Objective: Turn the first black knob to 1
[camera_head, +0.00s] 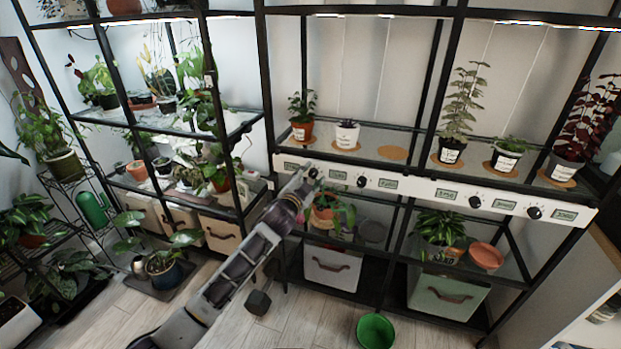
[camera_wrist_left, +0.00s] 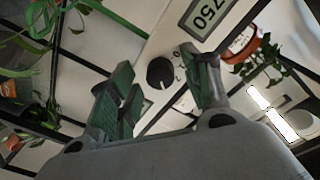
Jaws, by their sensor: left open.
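The first black knob (camera_head: 313,172) is at the left end of the white control panel (camera_head: 420,189). My left gripper (camera_head: 301,181) is right at it, coming from the lower left, and partly hides that end of the panel. In the left wrist view the round black knob (camera_wrist_left: 160,72) shows between and beyond the two open green-padded fingers (camera_wrist_left: 164,80), with no clear contact. A small white mark is on the knob's lower edge; the small print around it is too blurred to read. A label ending in 750 (camera_wrist_left: 207,18) is beside it. My right gripper is out of view.
Further black knobs (camera_head: 361,181) sit along the panel to the right. Potted plants (camera_head: 302,115) stand on the shelf above, and a trailing plant (camera_head: 331,209) is just below the panel. Black shelf posts (camera_head: 270,90) frame the area. A green bucket (camera_head: 375,331) stands on the floor.

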